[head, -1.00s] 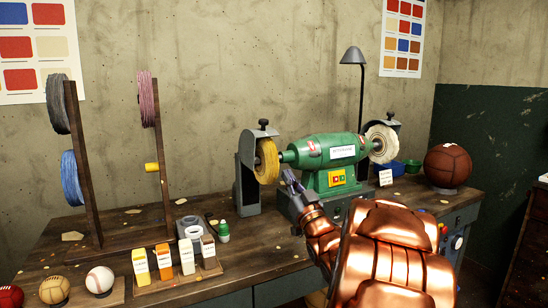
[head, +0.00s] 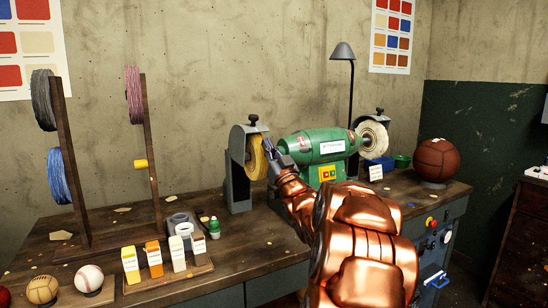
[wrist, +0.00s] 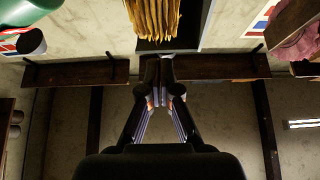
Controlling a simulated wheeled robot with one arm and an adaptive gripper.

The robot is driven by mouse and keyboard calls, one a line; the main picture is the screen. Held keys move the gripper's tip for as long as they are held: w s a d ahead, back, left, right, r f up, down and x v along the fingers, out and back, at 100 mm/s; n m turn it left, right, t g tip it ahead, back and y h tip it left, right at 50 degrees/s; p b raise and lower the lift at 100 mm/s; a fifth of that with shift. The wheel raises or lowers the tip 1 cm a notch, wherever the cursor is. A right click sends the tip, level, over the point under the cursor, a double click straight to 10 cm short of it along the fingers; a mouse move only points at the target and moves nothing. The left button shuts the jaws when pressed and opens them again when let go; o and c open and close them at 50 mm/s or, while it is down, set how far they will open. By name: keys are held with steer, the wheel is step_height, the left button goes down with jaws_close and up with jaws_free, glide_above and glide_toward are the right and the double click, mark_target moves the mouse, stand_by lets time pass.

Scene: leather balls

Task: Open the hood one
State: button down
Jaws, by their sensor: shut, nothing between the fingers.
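The grey hood (head: 240,165) on the left end of the green buffing machine (head: 318,143) covers the back and left of a yellow wheel (head: 257,157). A dark knob (head: 253,118) sits on top of it. My gripper (head: 268,146) is just right of the yellow wheel in the head view, with its fingers together and empty. In the wrist view my gripper (wrist: 160,62) points at the lower edge of the yellow wheel (wrist: 152,18) and the dark hood edge (wrist: 168,45). I cannot tell whether the fingertips touch the hood.
A second hood with a white wheel (head: 374,138) is at the machine's right end. A brown ball (head: 435,161) stands further right. Spool posts (head: 152,160), a green bottle (head: 214,227) and labelled boxes (head: 154,258) stand to the left on the workbench (head: 105,220).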

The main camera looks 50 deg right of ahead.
steer(key=shift+x, duration=1.65)
